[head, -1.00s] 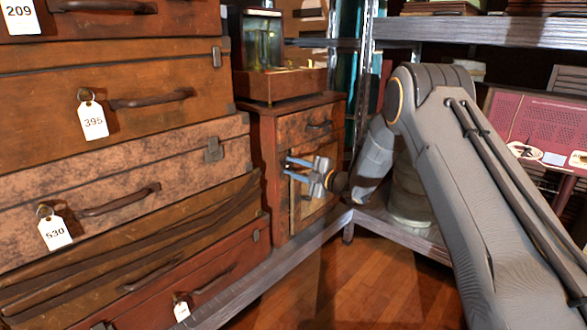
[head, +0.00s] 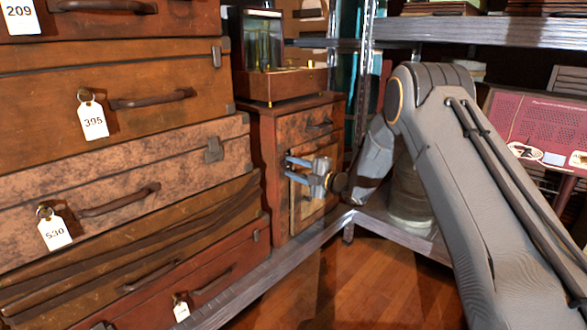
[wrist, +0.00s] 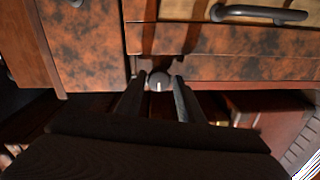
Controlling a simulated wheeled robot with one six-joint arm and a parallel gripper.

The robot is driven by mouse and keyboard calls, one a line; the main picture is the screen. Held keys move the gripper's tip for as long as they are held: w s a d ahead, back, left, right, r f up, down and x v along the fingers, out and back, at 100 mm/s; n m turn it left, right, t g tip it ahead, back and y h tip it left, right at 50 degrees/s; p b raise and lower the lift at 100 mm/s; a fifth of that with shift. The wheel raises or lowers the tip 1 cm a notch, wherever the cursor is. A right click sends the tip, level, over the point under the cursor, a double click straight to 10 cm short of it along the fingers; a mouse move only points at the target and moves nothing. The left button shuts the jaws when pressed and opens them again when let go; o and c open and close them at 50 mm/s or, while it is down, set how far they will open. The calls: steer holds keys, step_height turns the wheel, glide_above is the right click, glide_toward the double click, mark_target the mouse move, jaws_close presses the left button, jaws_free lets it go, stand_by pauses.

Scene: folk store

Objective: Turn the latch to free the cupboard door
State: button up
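The small brown cupboard (head: 262,150) stands beside the stacked suitcases, with a drawer on top and a paler-panelled door (head: 308,212) below. My gripper (head: 287,169) is at the door's left edge, its two fingers apart one above the other. In the wrist view a small round dark latch knob (wrist: 158,81) with a pale mark sits at the seam of the cupboard front. My gripper (wrist: 159,84) has a finger on either side of it, with narrow gaps showing. In the head view the fingers hide the latch. The door looks shut.
A drawer handle (wrist: 260,13) is near the latch in the wrist view. A glass-fronted box (head: 262,50) stands on the cupboard. Tagged suitcases (head: 120,150) are stacked at the left. A metal shelf rail (head: 270,275) runs below. The wooden floor (head: 350,290) in front is clear.

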steer(key=p+v, duration=0.1)
steer(key=v, duration=0.7)
steer(key=shift+p, duration=0.3)
stand_by(0.4)
steer(key=shift+w, duration=0.1)
